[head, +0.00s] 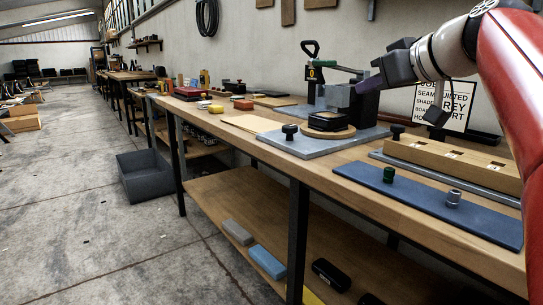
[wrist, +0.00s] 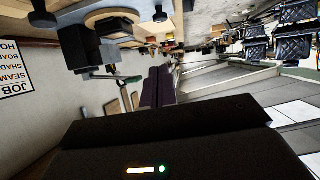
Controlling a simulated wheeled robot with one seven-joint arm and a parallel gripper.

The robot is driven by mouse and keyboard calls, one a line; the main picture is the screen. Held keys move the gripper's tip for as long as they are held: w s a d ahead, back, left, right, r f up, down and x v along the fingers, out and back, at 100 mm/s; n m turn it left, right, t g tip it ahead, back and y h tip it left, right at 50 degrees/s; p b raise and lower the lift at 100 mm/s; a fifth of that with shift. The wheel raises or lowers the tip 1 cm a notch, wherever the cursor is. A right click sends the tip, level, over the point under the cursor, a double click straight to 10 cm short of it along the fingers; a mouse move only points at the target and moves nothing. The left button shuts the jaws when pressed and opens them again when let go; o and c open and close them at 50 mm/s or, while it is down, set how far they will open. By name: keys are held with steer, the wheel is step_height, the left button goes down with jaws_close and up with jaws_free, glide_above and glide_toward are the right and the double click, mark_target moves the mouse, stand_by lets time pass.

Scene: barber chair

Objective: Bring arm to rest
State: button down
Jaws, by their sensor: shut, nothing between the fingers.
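My arm comes in from the right edge of the head view, with a red link and a white and black wrist. My gripper (head: 366,87) is raised over the workbench (head: 285,176), beside the grey block of a bench fixture. Its fingers are closed together and nothing is held. In the wrist view the two dark purple fingers (wrist: 158,87) lie side by side. That view is turned over, with the bench along its top. I cannot tell whether the fingertips clear the fixture block behind them.
A black square piece (head: 326,121) sits on a round wooden disc on a grey plate. A lever tool (head: 314,72) stands behind. A blue mat (head: 428,204) carries two small cylinders; a slotted wooden block (head: 452,164) lies behind. A grey bin (head: 146,176) stands on the open floor left.

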steer(key=s+f+m+g+h, duration=0.2)
steer(key=s+f, duration=0.5)
steer(key=f, duration=0.5)
steer(key=s+a+f+m+g+h, duration=0.1)
steer(key=s+f+m+g+h, duration=0.1)
steer(key=s+f, duration=0.6)
steer(key=s+a+f+m+g+h, duration=0.1)
steer(key=s+f, duration=0.7)
steer(key=f, duration=0.8)
steer(key=shift+s+a+f+m+g+h+p, duration=0.15)
steer(key=shift+s+f+m+g+h+p, duration=0.1)
steer(key=shift+m+g+h+p, duration=0.35)
